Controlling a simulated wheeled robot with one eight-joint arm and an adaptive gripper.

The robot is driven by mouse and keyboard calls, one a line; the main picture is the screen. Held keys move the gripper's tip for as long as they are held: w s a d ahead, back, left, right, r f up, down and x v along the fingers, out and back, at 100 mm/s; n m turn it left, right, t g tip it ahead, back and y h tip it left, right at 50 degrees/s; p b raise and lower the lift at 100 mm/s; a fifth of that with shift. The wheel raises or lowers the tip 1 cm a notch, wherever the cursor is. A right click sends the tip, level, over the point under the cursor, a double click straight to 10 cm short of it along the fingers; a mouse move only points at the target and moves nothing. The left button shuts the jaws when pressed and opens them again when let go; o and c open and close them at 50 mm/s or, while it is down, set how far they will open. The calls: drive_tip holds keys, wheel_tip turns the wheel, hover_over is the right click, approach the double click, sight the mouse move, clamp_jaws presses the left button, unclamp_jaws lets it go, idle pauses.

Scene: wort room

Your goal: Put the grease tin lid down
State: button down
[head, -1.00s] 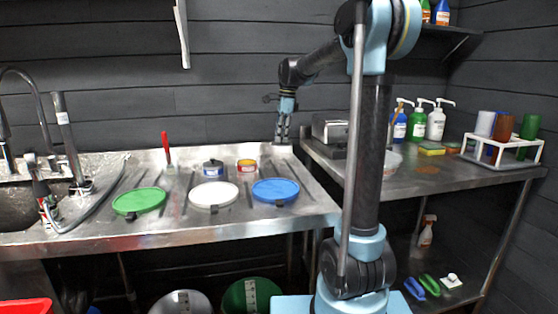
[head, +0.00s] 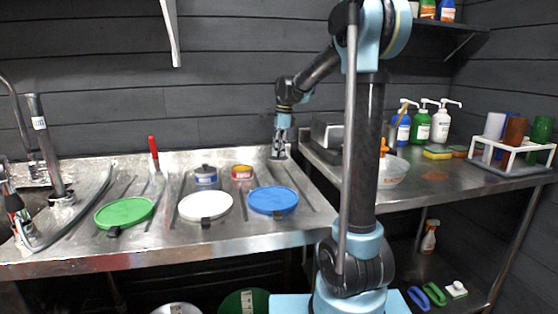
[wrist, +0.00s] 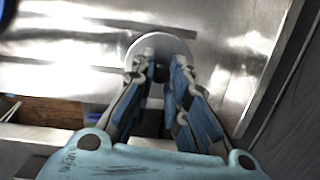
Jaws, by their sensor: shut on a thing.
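My gripper (head: 281,148) is over the back right corner of the steel drainboard, pointing down. In the wrist view my gripper (wrist: 162,62) is shut on the middle of a round, pale grey metal lid (wrist: 185,42). The fingers hide part of the lid. The lid is close to the steel surface; I cannot tell whether it touches it. A grey-blue tin (head: 206,178) and a red and yellow tin (head: 242,174) stand on the drainboard to the left of my gripper; I cannot read their labels.
Green (head: 124,213), white (head: 205,206) and blue (head: 273,201) round lids lie along the drainboard's front. A red-handled tool (head: 154,155) stands at left. A metal box (head: 327,132) is right of my gripper. Bare steel (head: 315,190) shows right of the blue lid.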

sight(279, 157)
drive_tip(key=shift+f, duration=1.9)
drive_tip(key=c, duration=1.6)
unclamp_jaws()
drive_tip(key=shift+o, duration=0.2)
wheel_tip(279, 157, up, 12)
drive_tip(key=d, duration=0.1)
drive_tip(key=shift+d, duration=0.25)
drive_tip(key=shift+s, duration=0.1)
